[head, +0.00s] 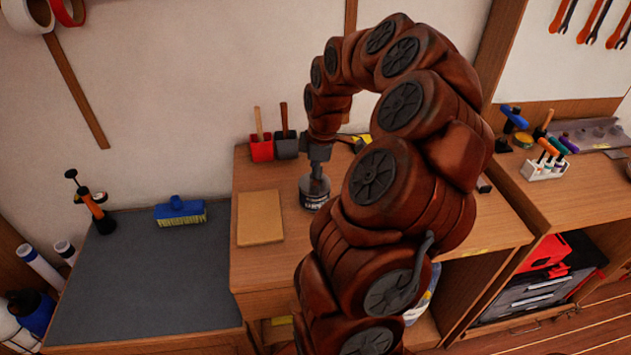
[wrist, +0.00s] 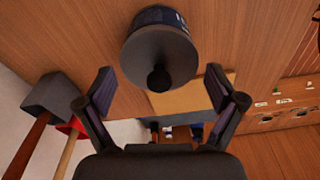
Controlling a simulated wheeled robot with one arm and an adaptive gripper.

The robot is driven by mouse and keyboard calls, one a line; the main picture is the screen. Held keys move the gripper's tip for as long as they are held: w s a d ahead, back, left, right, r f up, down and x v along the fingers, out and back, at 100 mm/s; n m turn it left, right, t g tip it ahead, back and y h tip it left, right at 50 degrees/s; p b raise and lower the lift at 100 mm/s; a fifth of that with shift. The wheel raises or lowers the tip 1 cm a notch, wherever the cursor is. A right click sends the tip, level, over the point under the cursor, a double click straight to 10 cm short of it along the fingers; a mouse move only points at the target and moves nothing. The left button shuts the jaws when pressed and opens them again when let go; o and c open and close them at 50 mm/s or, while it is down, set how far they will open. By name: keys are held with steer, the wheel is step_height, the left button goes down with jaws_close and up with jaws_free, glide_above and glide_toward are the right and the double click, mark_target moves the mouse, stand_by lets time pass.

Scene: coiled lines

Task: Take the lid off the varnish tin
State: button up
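The varnish tin (head: 314,203) stands upright on the wooden bench, dark with a pale label. Its grey lid (wrist: 160,52) is on top, with a round black knob (wrist: 159,78) at the centre. In the wrist view the tin's dark blue side (wrist: 160,15) shows past the lid. My gripper (head: 318,165) is just above the tin, pointing down. In the wrist view my gripper (wrist: 160,88) is open, one finger on each side of the knob, with clear gaps to both. Nothing is held. My arm hides the bench to the right of the tin in the head view.
A tan board (head: 260,217) lies left of the tin. A blue brush (head: 180,211) lies on the grey surface further left, which has free room.

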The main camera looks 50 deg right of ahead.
steer(key=c, duration=0.9)
steer(key=shift+c, duration=0.3)
